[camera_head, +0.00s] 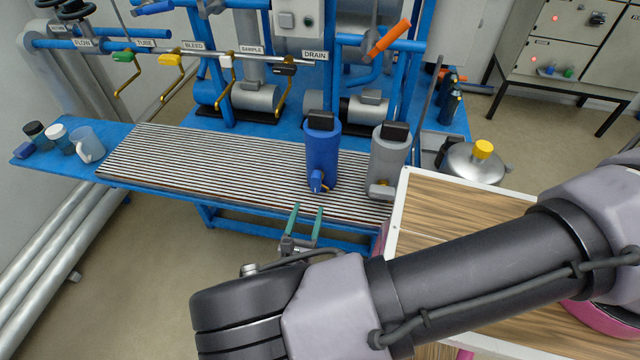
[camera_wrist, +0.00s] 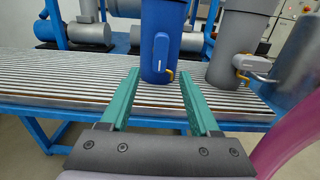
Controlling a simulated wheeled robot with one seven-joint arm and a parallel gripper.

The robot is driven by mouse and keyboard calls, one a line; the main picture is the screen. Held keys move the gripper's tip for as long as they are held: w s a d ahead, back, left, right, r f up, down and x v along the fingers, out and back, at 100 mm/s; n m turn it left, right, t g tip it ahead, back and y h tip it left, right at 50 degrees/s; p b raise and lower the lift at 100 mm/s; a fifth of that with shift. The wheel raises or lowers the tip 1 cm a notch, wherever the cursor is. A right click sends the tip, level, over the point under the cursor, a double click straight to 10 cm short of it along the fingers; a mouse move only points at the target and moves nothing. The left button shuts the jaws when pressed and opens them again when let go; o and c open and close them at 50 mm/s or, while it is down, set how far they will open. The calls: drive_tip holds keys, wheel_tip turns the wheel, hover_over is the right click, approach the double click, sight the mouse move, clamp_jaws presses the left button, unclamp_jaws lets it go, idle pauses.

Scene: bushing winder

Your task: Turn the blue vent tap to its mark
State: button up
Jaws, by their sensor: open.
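A blue canister (camera_head: 321,140) stands on the slatted bench top (camera_head: 215,165); it also shows in the wrist view (camera_wrist: 174,25). A small blue tap (camera_head: 317,181) is low on its front. In the wrist view this tap (camera_wrist: 161,53) has an upright blue lever and a yellow, bent piece below it. I cannot make out a mark or a vent label. My gripper (camera_head: 307,207) is open and empty at the bench's front edge, short of the tap. In the wrist view the green fingers (camera_wrist: 160,76) point at the canister, with the tap between their lines.
A grey canister (camera_head: 388,155) with a sideways tap lever stands close on the right. A wooden-topped table (camera_head: 440,205) is right of the bench. Labelled pipe valves with coloured handles (camera_head: 170,60) are behind. Cups (camera_head: 88,145) stand far left. The middle of the bench is clear.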

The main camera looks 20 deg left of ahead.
sight(315, 186)
drive_tip(key=w, duration=0.6)
drive_tip(key=w+a, duration=0.1)
drive_tip(key=w, duration=0.2)
drive_tip(key=shift+w, duration=0.2)
clamp_jaws()
